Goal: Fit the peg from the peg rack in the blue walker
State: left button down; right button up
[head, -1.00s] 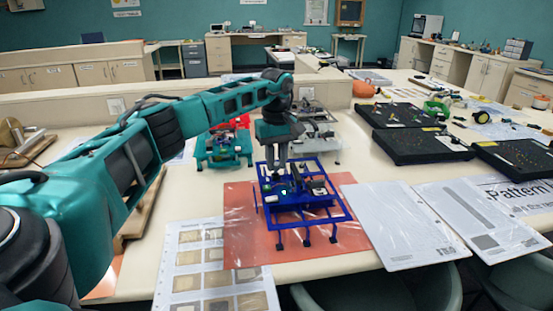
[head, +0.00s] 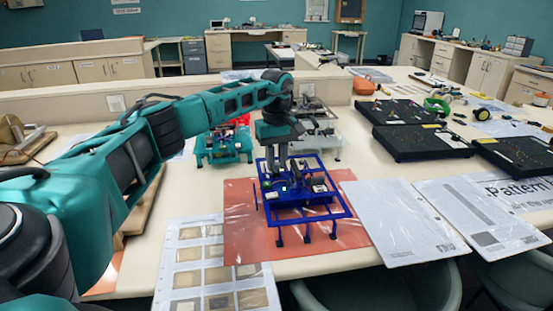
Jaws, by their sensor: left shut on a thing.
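The blue walker (head: 322,216) stands on a red translucent mat (head: 240,240) on the near table. It is an open blue frame on legs with small parts mounted inside. My left gripper (head: 277,172) points down over the back left part of the walker's frame. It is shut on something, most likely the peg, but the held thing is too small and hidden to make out. I cannot tell whether it touches the walker. The peg rack cannot be made out for sure. My right gripper is not in view.
A teal walker-like frame (head: 222,147) stands behind left, and a grey one (head: 318,140) behind right. Black boards (head: 405,144) lie at the right. White sheets (head: 400,225) lie right of the mat, and a sample sheet (head: 205,270) lies front left.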

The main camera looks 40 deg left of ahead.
pick_arm(q)
jog(key=shift+f, duration=0.3)
dwell(0.8)
jog(key=c, duration=0.9)
grip_release()
jog(key=shift+r, duration=0.1)
jog(key=shift+r, duration=3.7)
